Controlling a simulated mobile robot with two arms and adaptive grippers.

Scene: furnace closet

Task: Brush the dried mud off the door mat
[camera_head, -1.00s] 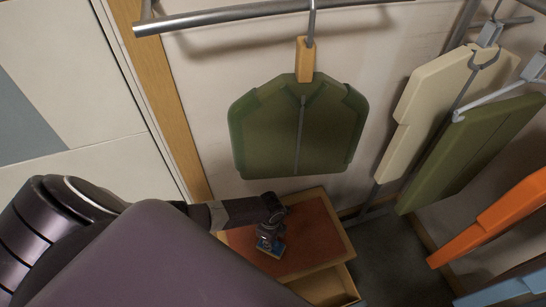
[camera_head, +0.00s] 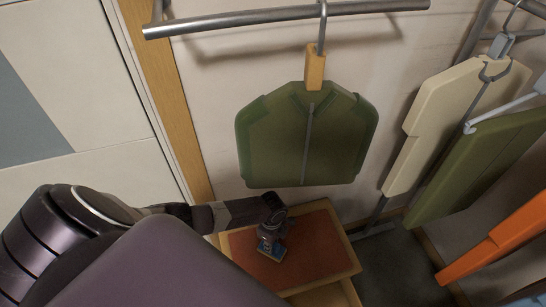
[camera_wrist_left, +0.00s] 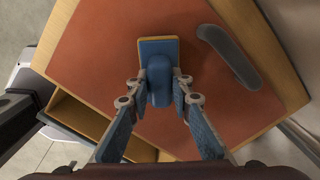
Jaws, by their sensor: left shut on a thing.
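A blue brush (camera_head: 270,249) with a tan edge is at the red-brown top (camera_head: 310,243) of a low wooden bench. My left gripper (camera_head: 273,226) reaches over the bench from the left. In the left wrist view its fingers (camera_wrist_left: 158,88) are shut on the brush's blue handle (camera_wrist_left: 158,62), one on each side. I cannot tell whether the brush touches the bench top. I cannot make out a door mat or dried mud for certain. My right gripper is not in view.
A dark grey curved piece (camera_wrist_left: 229,56) lies on the bench top beside the brush. An open compartment (camera_wrist_left: 87,120) shows under the bench's edge. A green garment (camera_head: 306,140) hangs above from a metal rail (camera_head: 290,16). More garments hang at the right over dark floor (camera_head: 395,265).

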